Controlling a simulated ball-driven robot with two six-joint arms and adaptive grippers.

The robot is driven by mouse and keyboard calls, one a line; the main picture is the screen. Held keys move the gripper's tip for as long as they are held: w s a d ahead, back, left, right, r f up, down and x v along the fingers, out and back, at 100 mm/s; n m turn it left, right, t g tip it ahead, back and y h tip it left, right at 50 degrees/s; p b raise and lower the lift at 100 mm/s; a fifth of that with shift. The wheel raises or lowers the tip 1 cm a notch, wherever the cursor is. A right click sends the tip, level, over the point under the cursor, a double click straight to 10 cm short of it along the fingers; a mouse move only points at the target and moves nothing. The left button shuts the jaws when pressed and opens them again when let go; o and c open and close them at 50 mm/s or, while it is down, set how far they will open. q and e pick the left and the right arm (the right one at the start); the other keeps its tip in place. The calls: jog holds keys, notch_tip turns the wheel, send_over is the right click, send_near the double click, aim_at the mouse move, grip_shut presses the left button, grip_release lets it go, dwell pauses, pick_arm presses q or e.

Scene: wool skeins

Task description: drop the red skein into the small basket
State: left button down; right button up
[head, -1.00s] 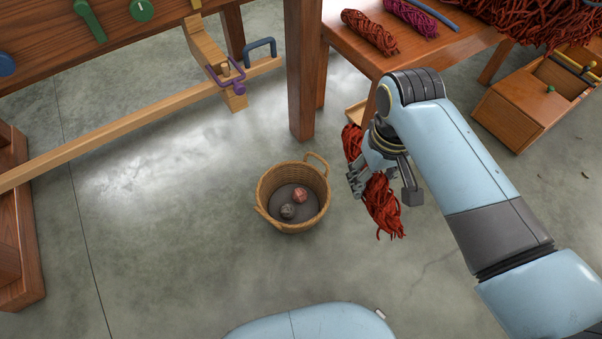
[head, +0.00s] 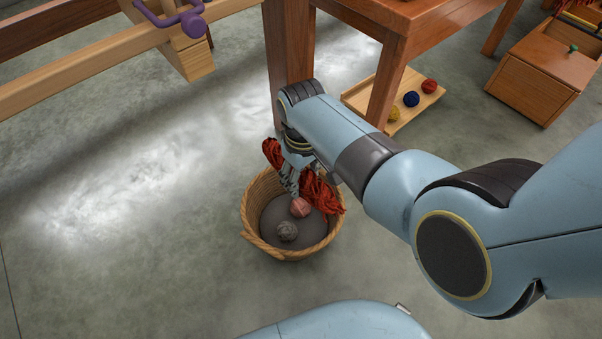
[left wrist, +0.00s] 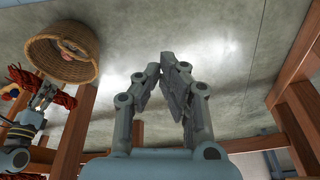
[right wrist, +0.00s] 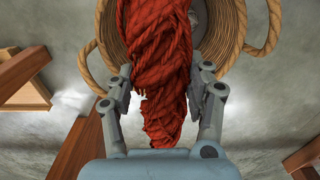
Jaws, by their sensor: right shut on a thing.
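The red skein (head: 320,192) is held crosswise in my right gripper (head: 292,181), its two ends sticking out on either side. It fills the space between the fingers in the right wrist view (right wrist: 158,60). The small wicker basket (head: 250,216) stands on the floor below, and the skein overlaps its far and right rim in the head view. The left wrist view shows the basket (left wrist: 42,62) and skein (left wrist: 60,101) apart, with the skein above the opening. My left gripper (left wrist: 160,66) is empty, its fingertips together, away from the basket.
In the basket lie a pink ball (head: 300,207) and a grey ball (head: 287,231). A wooden table leg (head: 287,60) stands just behind it. A wooden tray (head: 432,98) with small balls is at the right. The floor left of the basket is clear.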

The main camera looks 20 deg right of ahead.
jog(key=shift+s+f+b, duration=0.2)
jog(key=shift+f+b, duration=0.45)
jog(key=shift+f, duration=0.6)
jog(key=shift+w+f+b, duration=0.15)
jog(key=shift+f+b, duration=0.5)
jog(key=shift+b, duration=0.05)
pick_arm(q)
jog(key=shift+w+d+f+t+b, duration=0.1)
jog(key=shift+w+f+t+b, duration=0.05)
jog(key=shift+w+f+t, duration=0.45)
jog(key=shift+w+d+f+t+b, duration=0.15)
jog(key=shift+w+f+t, duration=0.25)
jog(key=shift+f+t, duration=0.4)
jog(key=shift+w+f+t+b, duration=0.15)
jog(key=shift+w+f+t, duration=0.35)
jog(key=shift+f+t, duration=0.2)
pick_arm(e)
jog(key=shift+f, duration=0.45)
jog(key=o, duration=1.3)
jog(key=shift+c, duration=0.2)
